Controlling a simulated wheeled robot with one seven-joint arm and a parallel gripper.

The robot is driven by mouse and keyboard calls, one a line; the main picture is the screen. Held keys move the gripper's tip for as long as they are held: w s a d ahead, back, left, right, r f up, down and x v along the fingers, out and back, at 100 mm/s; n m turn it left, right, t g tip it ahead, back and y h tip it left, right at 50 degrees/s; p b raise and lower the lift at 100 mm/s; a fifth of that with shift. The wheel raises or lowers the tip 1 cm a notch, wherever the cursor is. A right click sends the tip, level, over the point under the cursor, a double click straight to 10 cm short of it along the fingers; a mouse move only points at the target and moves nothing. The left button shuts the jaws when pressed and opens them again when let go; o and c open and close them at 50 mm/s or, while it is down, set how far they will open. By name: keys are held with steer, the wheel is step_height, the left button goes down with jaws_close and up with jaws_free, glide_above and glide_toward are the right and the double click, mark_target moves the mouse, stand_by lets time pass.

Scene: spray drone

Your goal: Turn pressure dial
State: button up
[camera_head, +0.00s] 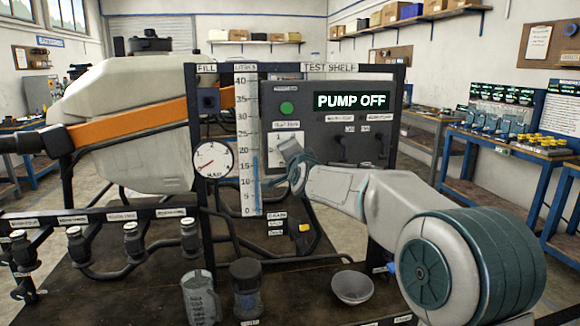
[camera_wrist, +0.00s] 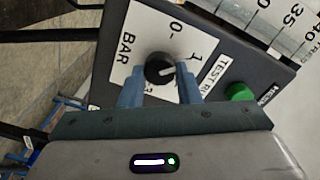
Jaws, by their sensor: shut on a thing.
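The pressure dial is a black round knob (camera_wrist: 158,66) on a white plate marked 0, 1 and BAR in the wrist view. Its pale pointer line is turned roughly towards the 1; part of the scale is hidden. My gripper (camera_wrist: 159,82) has one blue-grey finger on each side of the knob and is shut on it. In the head view my gripper (camera_head: 292,165) reaches the panel at the white dial plate (camera_head: 286,136) and hides the knob. A "PUMP OFF" display (camera_head: 352,101) is above and to the right.
A round gauge (camera_head: 212,160) and tall level scale (camera_head: 247,145) stand left of my gripper. A green button (camera_head: 287,108) is above the dial plate. A jug (camera_head: 200,297), a dark jar (camera_head: 246,288) and a bowl (camera_head: 352,287) stand on the bench below.

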steer(key=shift+f+m+b, duration=0.1)
steer(key=shift+m+b, duration=0.8)
steer(key=shift+m, duration=0.2)
steer(key=o, duration=1)
steer(key=shift+s, duration=0.1)
steer(key=b+v, duration=0.5)
steer(key=v, duration=0.8)
steer(key=shift+s+d+b, duration=0.15)
steer(key=shift+s+b, duration=0.15)
steer(key=shift+b, duration=0.05)
